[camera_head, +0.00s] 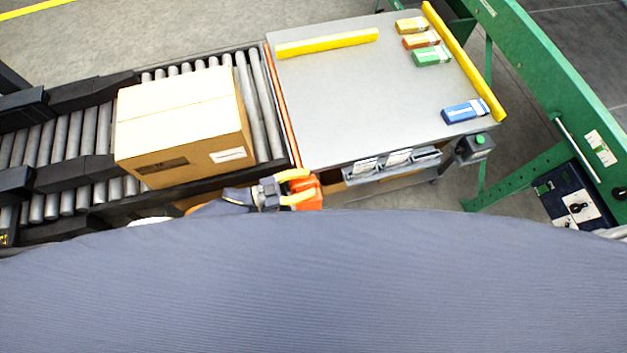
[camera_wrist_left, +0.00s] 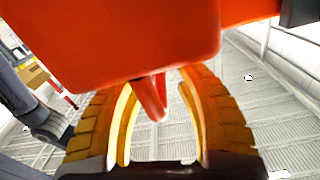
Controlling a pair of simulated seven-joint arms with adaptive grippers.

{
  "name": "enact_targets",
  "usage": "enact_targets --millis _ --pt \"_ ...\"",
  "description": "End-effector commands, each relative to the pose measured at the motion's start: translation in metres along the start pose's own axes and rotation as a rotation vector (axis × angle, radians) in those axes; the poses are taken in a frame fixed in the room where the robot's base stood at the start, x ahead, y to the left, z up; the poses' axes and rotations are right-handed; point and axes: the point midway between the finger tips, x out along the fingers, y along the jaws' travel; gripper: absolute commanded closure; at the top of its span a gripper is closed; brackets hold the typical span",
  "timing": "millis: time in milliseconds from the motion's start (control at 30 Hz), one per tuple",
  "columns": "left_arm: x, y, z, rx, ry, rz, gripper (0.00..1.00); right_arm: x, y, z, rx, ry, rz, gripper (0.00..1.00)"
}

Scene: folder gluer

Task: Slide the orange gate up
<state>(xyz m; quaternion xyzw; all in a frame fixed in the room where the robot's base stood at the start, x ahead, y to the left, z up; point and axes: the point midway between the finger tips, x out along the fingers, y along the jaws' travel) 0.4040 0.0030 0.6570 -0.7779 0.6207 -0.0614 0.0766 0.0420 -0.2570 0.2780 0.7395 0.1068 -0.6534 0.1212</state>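The orange gate (camera_head: 284,105) shows as a thin orange strip along the edge between the roller conveyor and the grey table. An orange block (camera_head: 310,192) sits at its near end. My left gripper (camera_head: 299,188) is at this block, its yellow fingers apart and pointing right. In the left wrist view the orange body (camera_wrist_left: 140,40) fills the top, and a small red-orange tab (camera_wrist_left: 150,98) hangs between my spread fingers (camera_wrist_left: 160,85). Gaps show beside the tab; whether the finger ends touch the orange body I cannot tell. My right gripper is not in view.
A cardboard box (camera_head: 180,115) stands on the conveyor rollers left of the gate. The table (camera_head: 350,95) holds yellow bars and several small coloured boxes at its right side. Card holders (camera_head: 395,160) line its near edge. A green frame (camera_head: 560,85) stands at right.

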Motion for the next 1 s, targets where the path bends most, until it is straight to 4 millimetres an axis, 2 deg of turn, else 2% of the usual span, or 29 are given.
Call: enact_targets --millis 200,633,933,1000 --pt "0.015 0.0 0.0 0.0 0.0 0.0 0.66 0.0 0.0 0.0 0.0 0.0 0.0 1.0" --pt "0.018 0.0 0.0 0.0 -0.001 0.0 0.64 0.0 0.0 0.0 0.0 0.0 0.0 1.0" --pt "0.018 0.0 0.0 0.0 -0.001 0.0 0.99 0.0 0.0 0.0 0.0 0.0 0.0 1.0" --pt "0.018 0.0 0.0 0.0 -0.001 -0.001 1.0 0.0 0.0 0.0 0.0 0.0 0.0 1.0"
